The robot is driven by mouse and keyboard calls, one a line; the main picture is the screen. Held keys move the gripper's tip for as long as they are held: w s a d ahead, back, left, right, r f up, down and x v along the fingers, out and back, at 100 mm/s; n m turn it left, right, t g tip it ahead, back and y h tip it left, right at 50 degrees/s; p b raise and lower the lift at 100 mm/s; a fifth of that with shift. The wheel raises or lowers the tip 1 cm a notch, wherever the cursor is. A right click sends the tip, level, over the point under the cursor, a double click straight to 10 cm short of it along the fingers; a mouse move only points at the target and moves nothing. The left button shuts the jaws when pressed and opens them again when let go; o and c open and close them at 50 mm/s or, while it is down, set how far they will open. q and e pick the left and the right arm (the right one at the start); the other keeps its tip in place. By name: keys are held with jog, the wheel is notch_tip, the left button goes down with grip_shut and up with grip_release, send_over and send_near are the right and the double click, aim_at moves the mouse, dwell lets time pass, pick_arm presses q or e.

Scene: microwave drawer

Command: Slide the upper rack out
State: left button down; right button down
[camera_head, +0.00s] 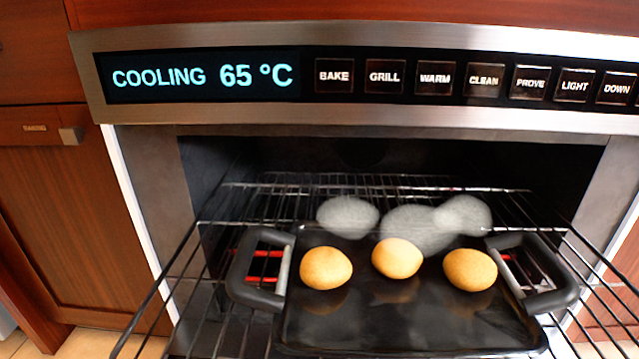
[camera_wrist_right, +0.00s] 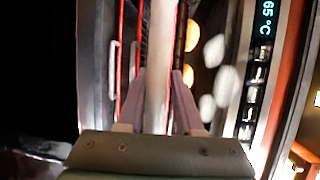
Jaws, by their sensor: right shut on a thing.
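The upper rack (camera_head: 190,285), a dark wire grid, stands well out of the oven opening, and its near end is cut off by the lower picture edge. A black tray (camera_head: 400,325) with a thick handle on each side lies on it, holding three golden buns (camera_head: 397,258). My right gripper (camera_wrist_right: 160,100) shows only in the right wrist view, its two fingers shut on a pale bar (camera_wrist_right: 159,55). The bar looks like the rack's front bar, but its ends are hidden. My left gripper is in neither view.
The oven's control panel (camera_head: 308,75) reads COOLING 65 °C above the opening. Pale steam puffs (camera_head: 348,217) hang over the tray. Red glowing elements (camera_head: 262,267) show below the rack. Wooden cabinets (camera_head: 75,200) flank the oven.

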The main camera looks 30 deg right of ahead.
jog(key=shift+s+f, duration=0.3)
jog(key=shift+f, duration=0.15)
jog(key=c, duration=1)
grip_release()
jog(key=shift+o, duration=1.3)
jog(key=shift+a, duration=0.1)
jog(key=shift+r, duration=0.1)
jog(key=shift+w, duration=0.1)
jog(key=shift+r, duration=0.1)
jog(key=p+v, duration=0.2)
jog(key=v, duration=0.8)
